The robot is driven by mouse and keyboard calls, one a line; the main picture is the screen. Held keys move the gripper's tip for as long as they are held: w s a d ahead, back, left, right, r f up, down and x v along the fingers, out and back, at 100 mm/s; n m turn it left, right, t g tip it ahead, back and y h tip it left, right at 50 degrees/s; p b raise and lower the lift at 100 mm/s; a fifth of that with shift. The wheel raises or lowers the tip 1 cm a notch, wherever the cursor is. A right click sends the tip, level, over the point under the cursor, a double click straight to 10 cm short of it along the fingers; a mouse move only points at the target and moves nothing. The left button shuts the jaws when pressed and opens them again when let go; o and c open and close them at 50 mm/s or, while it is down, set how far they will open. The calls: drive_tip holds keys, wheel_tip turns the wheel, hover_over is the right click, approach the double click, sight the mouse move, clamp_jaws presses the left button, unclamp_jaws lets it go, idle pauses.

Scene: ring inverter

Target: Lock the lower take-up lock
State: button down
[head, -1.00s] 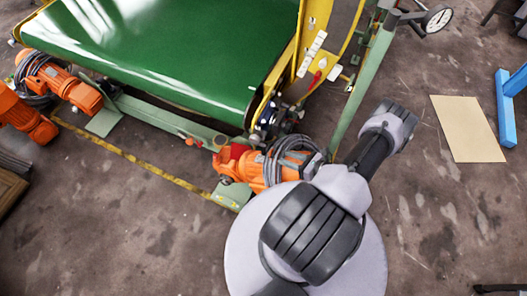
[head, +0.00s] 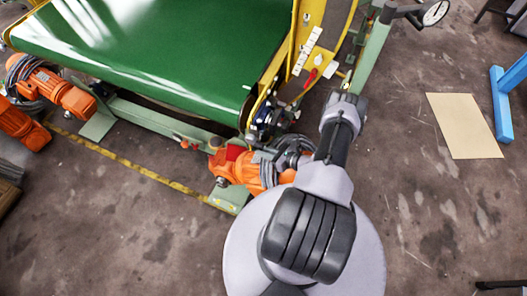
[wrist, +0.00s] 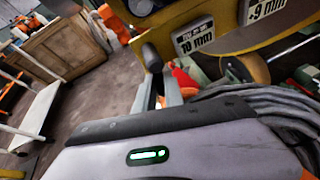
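In the wrist view, the two grey fingers of my gripper (wrist: 160,96) point forward past its grey body with a green light. A dark rounded knob (wrist: 151,58) shows just beyond the fingertips; I cannot tell whether they touch it. A red-orange part (wrist: 183,77) lies just right of the fingers. Yellow plates above carry printed labels, one reading 10 mm (wrist: 195,38). My wrist hides the gripper there. I cannot tell which part is the lower take-up lock.
The green conveyor belt (head: 160,40) fills the upper left of the head view. An orange motor (head: 237,168) with coiled grey cables sits below the frame corner. A green post (head: 371,50) with a gauge stands to the right.

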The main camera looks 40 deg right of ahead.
drive_tip(key=shift+w+d+n+t+h, duration=0.1)
drive_tip(key=shift+d+n+t+h, duration=0.2)
drive_tip(key=shift+n+h, duration=0.35)
drive_tip(key=c, duration=1.4)
unclamp_jaws()
drive_tip(key=shift+c, duration=0.2)
drive_tip(key=p+v, duration=0.3)
drive_tip(key=v, duration=1.4)
drive_tip(key=shift+d+r, duration=0.1)
drive_tip(key=shift+d, duration=0.05)
